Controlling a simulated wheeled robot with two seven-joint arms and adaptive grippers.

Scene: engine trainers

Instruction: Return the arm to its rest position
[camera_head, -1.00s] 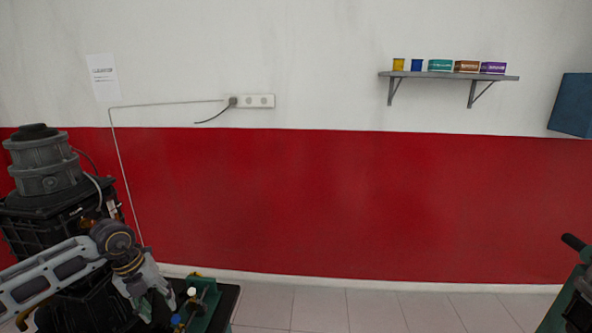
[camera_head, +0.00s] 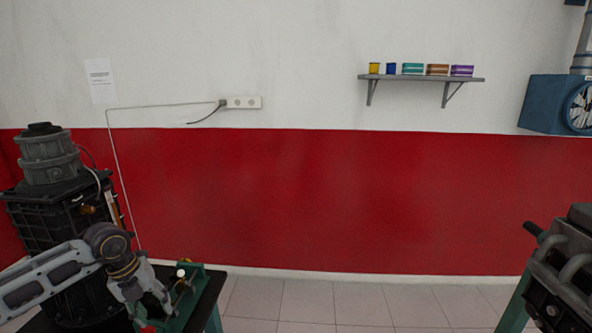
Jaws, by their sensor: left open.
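My left arm (camera_head: 45,278) comes in from the left edge, bent at a dark round joint (camera_head: 108,243). My left gripper (camera_head: 152,308) hangs from it, open, pointing down and to the right in front of the dark stand. It is low in the view, beside a green fixture (camera_head: 190,300) with small parts on it. A small red thing (camera_head: 148,329) shows just below the gripper at the lower edge. I see nothing held between the fingers. My right gripper is not in view.
A dark engine unit (camera_head: 45,210) stands behind my left arm. Another engine (camera_head: 570,262) on a green stand (camera_head: 515,305) is at the lower right. Tiled floor (camera_head: 360,303) between them is clear. A shelf (camera_head: 420,78) and a blue fan box (camera_head: 550,104) are on the wall.

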